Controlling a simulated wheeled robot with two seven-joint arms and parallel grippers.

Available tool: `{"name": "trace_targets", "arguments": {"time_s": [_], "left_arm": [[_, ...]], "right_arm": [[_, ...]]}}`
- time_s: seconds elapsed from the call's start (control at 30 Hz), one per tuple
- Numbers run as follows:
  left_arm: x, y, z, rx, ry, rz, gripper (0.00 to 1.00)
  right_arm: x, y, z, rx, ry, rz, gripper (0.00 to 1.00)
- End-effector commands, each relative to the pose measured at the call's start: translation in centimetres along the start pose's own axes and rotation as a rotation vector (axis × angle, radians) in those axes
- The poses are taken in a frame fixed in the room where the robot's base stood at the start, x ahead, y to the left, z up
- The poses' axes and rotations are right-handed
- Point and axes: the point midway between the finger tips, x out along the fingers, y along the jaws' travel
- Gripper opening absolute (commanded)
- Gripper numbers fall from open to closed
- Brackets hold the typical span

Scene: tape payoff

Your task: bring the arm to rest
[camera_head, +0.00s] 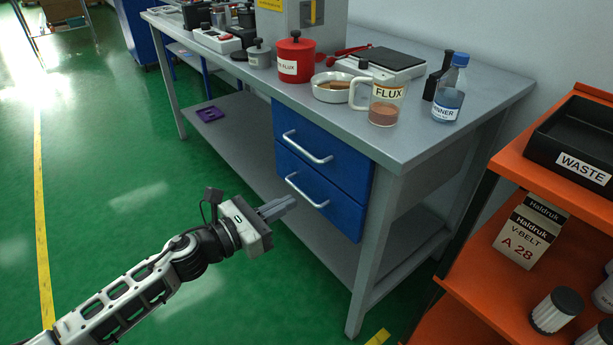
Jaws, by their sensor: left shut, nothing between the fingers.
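My left arm comes in from the lower left. Its gripper (278,208) is shut and empty, with its fingers pointing right. It is in front of the grey workbench (440,130), below the tabletop. In the picture its fingertips lie just left of the lower blue drawer's handle (307,190); I cannot tell how large the gap is. Both blue drawers (325,137) look closed. My right gripper is out of view.
On the bench stand a flux jug (387,102), a thinner bottle (449,92), a red pot (295,60), a bowl (332,87) and a scale (385,60). An orange shelf (510,165) with a black waste tray (575,140) is at right. Green floor at left is clear.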

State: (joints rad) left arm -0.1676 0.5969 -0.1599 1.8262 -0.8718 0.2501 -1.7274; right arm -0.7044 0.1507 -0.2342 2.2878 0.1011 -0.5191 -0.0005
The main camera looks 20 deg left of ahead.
Motion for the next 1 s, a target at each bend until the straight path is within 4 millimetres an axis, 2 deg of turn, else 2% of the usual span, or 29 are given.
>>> {"name": "trace_targets", "arguments": {"time_s": [0.17, 0.27, 0.37, 0.47, 0.5, 0.6, 0.7, 0.83, 0.87, 0.93, 1.0], "left_arm": [[-0.2, -0.2, 0.2, -0.048, -0.002, 0.008, 0.0], [-0.6, -1.1, 0.7, -0.276, -0.011, 0.049, 0.0], [-1.7, -2.6, 1.0, -0.732, -0.029, 0.141, 0.0], [-3.5, -4.7, 0.8, -1.331, -0.064, 0.276, 0.0], [-4.3, -5.7, 0.5, -1.575, -0.084, 0.339, 0.0], [-6.4, -8.5, -0.3, -2.142, -0.149, 0.505, 0.0], [-8.2, -11.5, -0.9, -2.603, -0.23, 0.671, 0.0], [-9.7, -14.5, -1.2, -2.987, -0.33, 0.843, 0.0], [-9.9, -15.0, -1.2, 2.962, 0.338, -0.846, 0.0], [-10.2, -15.7, -1.4, 2.862, 0.345, -0.837, 0.0], [-10.3, -15.9, -1.4, 2.832, 0.348, -0.833, 0.0]], "right_arm": [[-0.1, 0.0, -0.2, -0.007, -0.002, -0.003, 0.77], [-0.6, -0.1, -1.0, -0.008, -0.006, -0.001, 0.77], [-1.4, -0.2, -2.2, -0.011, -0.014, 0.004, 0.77], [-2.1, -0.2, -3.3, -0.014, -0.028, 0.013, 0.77], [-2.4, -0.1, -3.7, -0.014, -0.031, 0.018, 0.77], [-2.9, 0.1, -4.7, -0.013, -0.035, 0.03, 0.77], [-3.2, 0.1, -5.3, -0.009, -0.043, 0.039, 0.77], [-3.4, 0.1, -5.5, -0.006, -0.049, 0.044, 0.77], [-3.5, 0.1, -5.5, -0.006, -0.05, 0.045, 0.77], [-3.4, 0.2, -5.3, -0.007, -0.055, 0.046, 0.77], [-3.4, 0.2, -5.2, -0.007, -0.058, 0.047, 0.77]]}}
